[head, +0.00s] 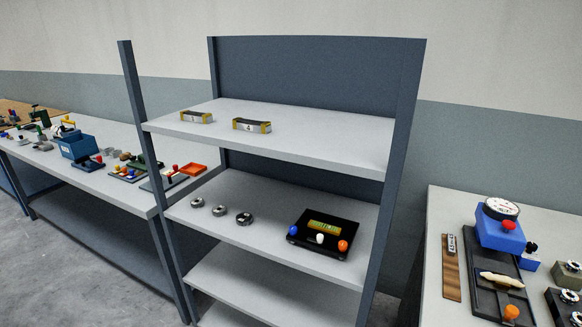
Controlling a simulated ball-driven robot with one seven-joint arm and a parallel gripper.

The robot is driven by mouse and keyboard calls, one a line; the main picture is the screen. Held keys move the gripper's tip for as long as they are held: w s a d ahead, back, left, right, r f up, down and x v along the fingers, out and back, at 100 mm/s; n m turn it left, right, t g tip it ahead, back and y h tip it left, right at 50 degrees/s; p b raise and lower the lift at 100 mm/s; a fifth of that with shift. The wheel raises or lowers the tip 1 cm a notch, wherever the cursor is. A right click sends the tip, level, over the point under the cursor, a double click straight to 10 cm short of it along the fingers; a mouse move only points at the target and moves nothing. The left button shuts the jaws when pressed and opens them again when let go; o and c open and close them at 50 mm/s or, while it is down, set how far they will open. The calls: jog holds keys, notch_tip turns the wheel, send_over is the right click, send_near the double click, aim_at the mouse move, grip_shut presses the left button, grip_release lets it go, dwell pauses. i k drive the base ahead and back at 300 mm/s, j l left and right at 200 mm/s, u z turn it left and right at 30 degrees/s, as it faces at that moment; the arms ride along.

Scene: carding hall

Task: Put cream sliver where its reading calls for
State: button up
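A cream, elongated piece that looks like the cream sliver (502,281) lies on a black plate (484,299) on the right bench. A blue device with a round white dial (501,208) stands just behind it; the dial's reading is too small to tell. On the shelf unit's upper board are two small open holders with yellow ends. The right holder (252,126) is labelled 4; the left holder (196,117) has a label I cannot read surely. My gripper is not in view.
A black panel (324,234) with a green display and blue, white and orange knobs sits on the middle shelf, beside several metal rings (244,219). The left bench (111,192) is crowded. A brown strip (451,268) lies left of the black plate. The upper shelf's right side is clear.

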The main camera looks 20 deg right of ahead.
aim_at(504, 279)
jog(key=z, duration=1.25)
